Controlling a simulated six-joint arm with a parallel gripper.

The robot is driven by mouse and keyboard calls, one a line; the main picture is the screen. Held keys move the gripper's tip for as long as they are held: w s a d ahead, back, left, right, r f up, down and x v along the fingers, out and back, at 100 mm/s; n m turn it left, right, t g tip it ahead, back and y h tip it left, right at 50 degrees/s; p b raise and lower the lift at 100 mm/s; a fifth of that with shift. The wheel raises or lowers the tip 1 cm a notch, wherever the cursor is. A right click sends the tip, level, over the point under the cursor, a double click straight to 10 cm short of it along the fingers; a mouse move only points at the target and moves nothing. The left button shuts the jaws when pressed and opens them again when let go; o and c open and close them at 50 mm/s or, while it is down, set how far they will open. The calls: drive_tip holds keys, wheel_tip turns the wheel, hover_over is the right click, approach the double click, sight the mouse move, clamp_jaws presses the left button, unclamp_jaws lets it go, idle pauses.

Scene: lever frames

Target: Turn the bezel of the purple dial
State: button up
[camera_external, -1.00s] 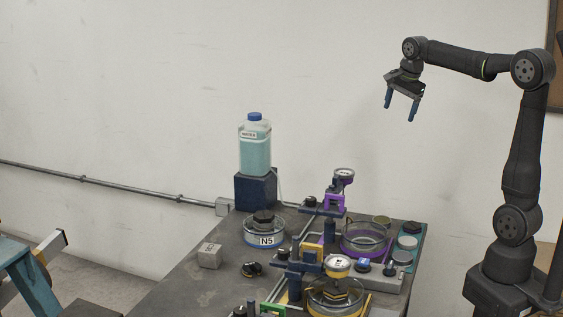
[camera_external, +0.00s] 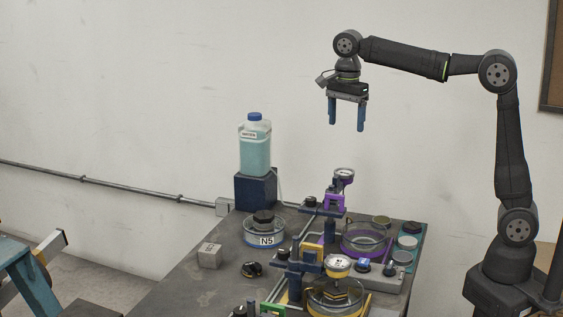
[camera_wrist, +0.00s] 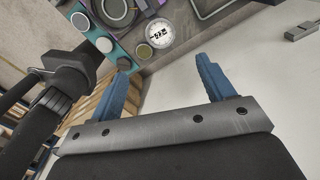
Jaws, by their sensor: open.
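The purple dial (camera_external: 344,175) has a round white face and sits on a purple bracket (camera_external: 335,201) at the back of the bench. In the wrist view a white dial face (camera_wrist: 160,33) with dark markings shows just beyond the fingertips, with a bit of purple near it; it looks like the same dial. My gripper (camera_external: 347,126) is open and empty, with its blue fingers pointing down, above and apart from the purple dial. The fingers also show in the wrist view (camera_wrist: 165,72), spread apart with nothing between them.
A yellow dial (camera_external: 338,266) stands nearer the front of the bench, over a glass dish. A glass dish with a purple base (camera_external: 366,240) is beside the bracket. A bottle (camera_external: 255,150) stands on a blue block to the left. The air around my gripper is clear.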

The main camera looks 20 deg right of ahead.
sight(342, 171)
wheel_tip(342, 171, down, 14)
drive_tip(key=shift+r, duration=0.1)
idle(0.4)
drive_tip(key=c, duration=1)
